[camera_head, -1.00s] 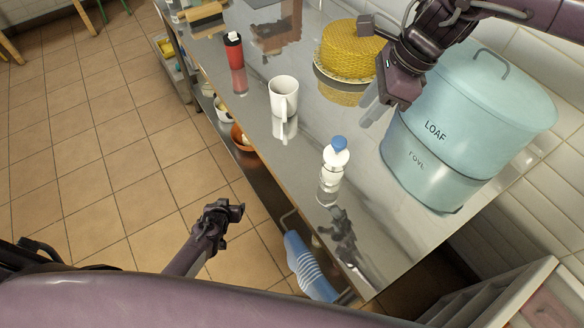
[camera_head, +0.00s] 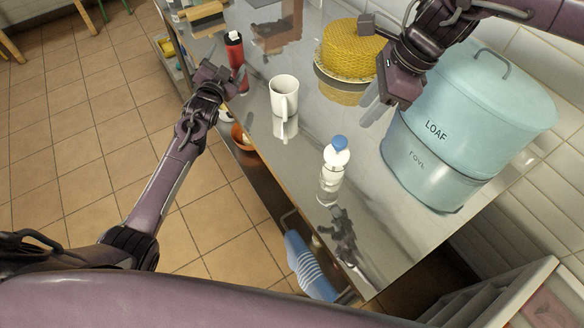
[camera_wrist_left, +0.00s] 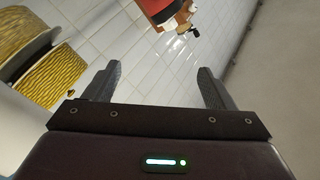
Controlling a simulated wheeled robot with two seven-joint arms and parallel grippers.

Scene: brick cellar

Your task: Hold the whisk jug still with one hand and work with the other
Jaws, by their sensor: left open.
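A white jug (camera_head: 284,95) with its handle toward the camera stands upright on the steel counter in the head view; no whisk can be made out. My left gripper (camera_head: 226,72) is at the counter's left edge, left of the jug and beside the red bottle (camera_head: 234,48), apart from the jug. In the left wrist view its fingers (camera_wrist_left: 158,76) are spread with nothing between them. My right gripper (camera_head: 375,108) hangs between the yellow woven round thing and the blue bin, right of the jug. Its fingers are partly hidden, so its opening is unclear.
A white bottle with a blue cap (camera_head: 336,160) stands in front of the jug. The yellow woven round thing (camera_head: 350,50) sits on a plate behind. A pale blue LOAF bin (camera_head: 480,115) fills the right.

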